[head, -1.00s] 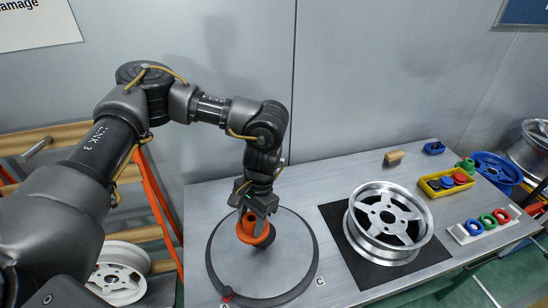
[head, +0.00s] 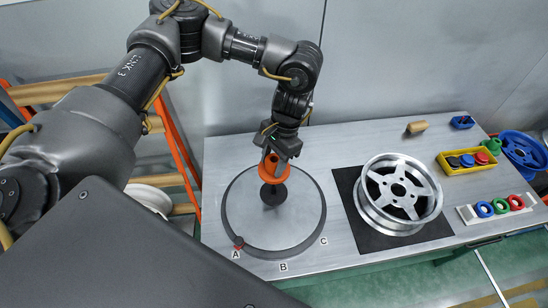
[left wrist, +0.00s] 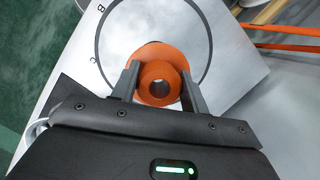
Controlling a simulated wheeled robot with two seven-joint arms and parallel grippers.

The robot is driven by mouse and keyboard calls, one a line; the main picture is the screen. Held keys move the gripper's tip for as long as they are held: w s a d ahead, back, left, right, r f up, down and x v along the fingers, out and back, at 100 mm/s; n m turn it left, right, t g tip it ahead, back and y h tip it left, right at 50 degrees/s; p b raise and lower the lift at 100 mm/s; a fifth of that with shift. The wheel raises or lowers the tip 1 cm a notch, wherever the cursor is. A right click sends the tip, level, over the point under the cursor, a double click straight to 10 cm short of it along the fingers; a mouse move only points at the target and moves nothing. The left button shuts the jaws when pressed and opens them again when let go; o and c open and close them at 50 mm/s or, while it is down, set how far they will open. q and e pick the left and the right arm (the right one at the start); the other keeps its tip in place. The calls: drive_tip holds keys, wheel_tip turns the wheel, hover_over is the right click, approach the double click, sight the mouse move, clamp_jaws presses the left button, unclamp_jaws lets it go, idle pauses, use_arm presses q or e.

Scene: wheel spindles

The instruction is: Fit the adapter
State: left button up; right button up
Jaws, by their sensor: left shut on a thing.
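My left gripper (head: 277,152) is shut on the orange adapter (head: 272,179), a hollow round piece with a wide flange. In the left wrist view the adapter (left wrist: 160,85) sits between both fingers, its central hole facing the camera. In the head view the adapter overlaps the top of a dark round spindle (head: 273,195) at the middle of the round grey turntable (head: 245,215). I cannot tell whether the adapter touches the spindle. The spindle is hidden in the left wrist view. My right gripper is not in view.
A silver wheel (head: 401,190) lies on a black mat (head: 380,241) to the right. Beyond are a yellow tray (head: 468,170) of discs, a white rack (head: 478,221) of coloured rings, and a wooden block (head: 416,127). Letters A, B and C mark the turntable's front; its right side is clear.

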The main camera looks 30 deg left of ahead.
sight(272, 187)
use_arm(q)
drive_tip(key=shift+f+b, duration=1.4)
drive_tip(key=shift+f, duration=1.45)
drive_tip(key=shift+r, duration=0.1)
drive_tip(key=shift+p, duration=0.45)
drive_tip(key=shift+p, duration=0.5)
drive_tip(key=shift+p, duration=0.35)
drive_tip(key=shift+f+b, duration=1.4)
drive_tip(key=shift+f, duration=1.9)
